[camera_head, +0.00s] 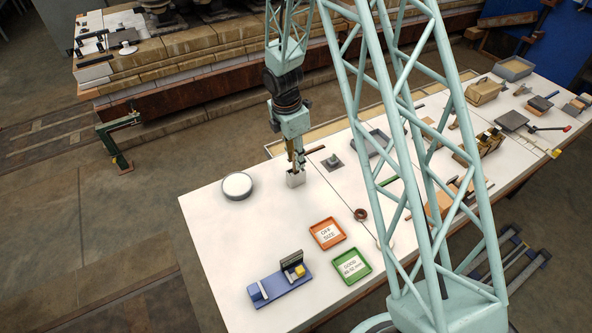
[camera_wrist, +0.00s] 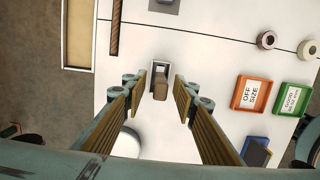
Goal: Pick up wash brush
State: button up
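In the wrist view my gripper (camera_wrist: 159,90) is open, with one finger on each side of a brown block-like piece, likely the wash brush's handle (camera_wrist: 160,87). The brush's bristles are hidden.
A round pale dish (camera_head: 237,185) lies left of the holder. An orange tray (camera_head: 327,233), a green tray (camera_head: 352,266) and a blue fixture (camera_head: 280,284) are nearer the front. A dark brown bar (camera_wrist: 115,28) lies behind. The table's left part is mostly clear.

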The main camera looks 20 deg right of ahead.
jog(key=shift+f, duration=0.55)
grip_shut()
